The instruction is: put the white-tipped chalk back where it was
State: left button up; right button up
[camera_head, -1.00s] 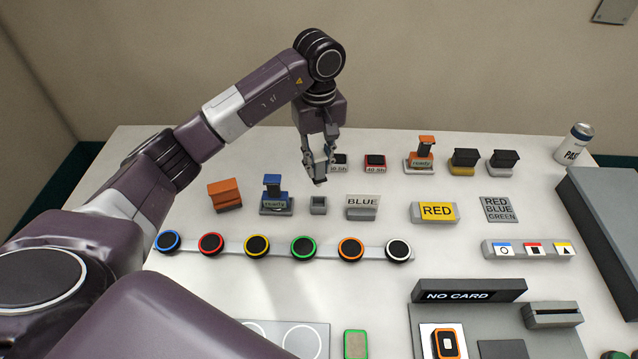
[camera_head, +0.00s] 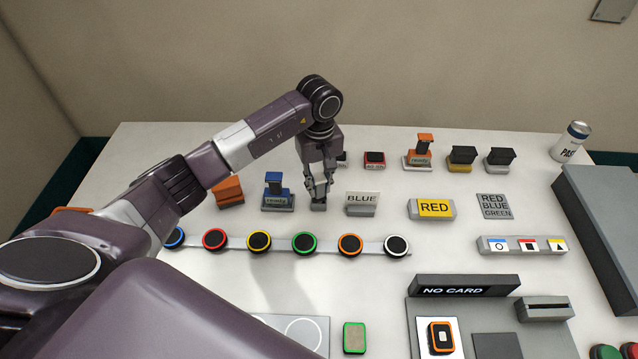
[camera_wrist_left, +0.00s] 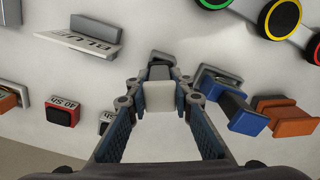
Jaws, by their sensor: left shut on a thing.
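My left gripper (camera_head: 319,190) is low over a small grey holder (camera_head: 318,204) in the head view. In the left wrist view its fingers (camera_wrist_left: 160,98) are shut on a white block-like piece, which I take for the white end of the chalk (camera_wrist_left: 160,97). The grey holder (camera_wrist_left: 160,60) shows just beyond it there. I cannot tell whether the chalk touches the holder or is inside it. The rest of the chalk is hidden by the fingers. My right gripper is not in view.
A blue stamp (camera_head: 275,192) stands close left of the holder and a BLUE sign (camera_head: 362,203) close right. An orange block (camera_head: 229,190) is farther left. A strip of coloured-ringed discs (camera_head: 305,243) lies in front. Red-topped and other stamps stand behind.

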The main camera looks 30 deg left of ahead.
pick_arm(q)
jog(key=shift+f, duration=0.3)
jog(key=o, duration=1)
jog(key=shift+r, duration=0.15)
jog(key=shift+r+p, duration=0.45)
jog(key=shift+r, duration=0.05)
jog(key=shift+w+r+b, duration=0.1)
jog(key=shift+r+b, duration=0.45)
jog(key=shift+b, duration=0.25)
notch_tip(320, 180, up, 9)
jog(key=b, duration=0.3)
jog(key=shift+r, duration=0.7)
jog(key=shift+s, duration=0.2)
